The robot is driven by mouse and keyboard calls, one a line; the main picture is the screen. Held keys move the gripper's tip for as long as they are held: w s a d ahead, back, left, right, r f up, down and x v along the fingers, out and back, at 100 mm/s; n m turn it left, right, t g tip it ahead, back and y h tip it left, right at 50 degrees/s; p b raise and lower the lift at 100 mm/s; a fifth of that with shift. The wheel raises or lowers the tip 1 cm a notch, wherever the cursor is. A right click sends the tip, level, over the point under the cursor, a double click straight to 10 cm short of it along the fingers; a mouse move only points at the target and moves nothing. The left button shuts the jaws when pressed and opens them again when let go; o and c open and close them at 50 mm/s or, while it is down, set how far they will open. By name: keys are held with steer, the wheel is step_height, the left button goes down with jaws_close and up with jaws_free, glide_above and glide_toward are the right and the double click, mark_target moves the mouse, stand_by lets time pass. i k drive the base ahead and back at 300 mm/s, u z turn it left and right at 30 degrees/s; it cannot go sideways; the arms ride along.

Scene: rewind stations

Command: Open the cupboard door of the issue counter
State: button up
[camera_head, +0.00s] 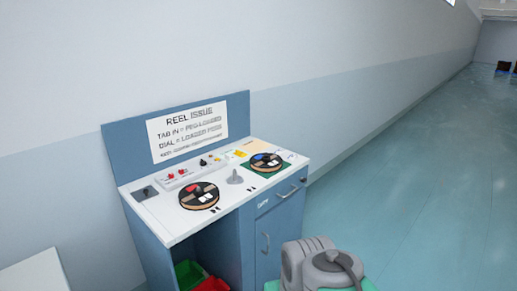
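The issue counter (167,240) is a blue cabinet with a white top and a blue back panel that bears a "REEL ISSUE" sign (188,130). Its cupboard door (262,254) is on the front right, under a drawer (283,198), and looks shut. The door has a vertical grey handle (266,243) near its left side. The door's lower part runs out of the frame and its right part is partly hidden by a grey rounded body, which looks like part of my arm. My gripper does not show in this view.
The counter top holds two round reels (199,196), a grey knob (235,177) and a row of red and dark controls (179,177). Green and red bins (190,274) stand in the open bay left of the door. The floor (400,190) to the right is clear. A white surface (35,275) is at lower left.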

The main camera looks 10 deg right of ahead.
mark_target(283, 223)
steer(key=z, duration=0.15)
steer(key=i, duration=1.3)
steer(key=z, duration=1.5)
steer(key=i, duration=1.1)
steer(key=u, duration=2.3)
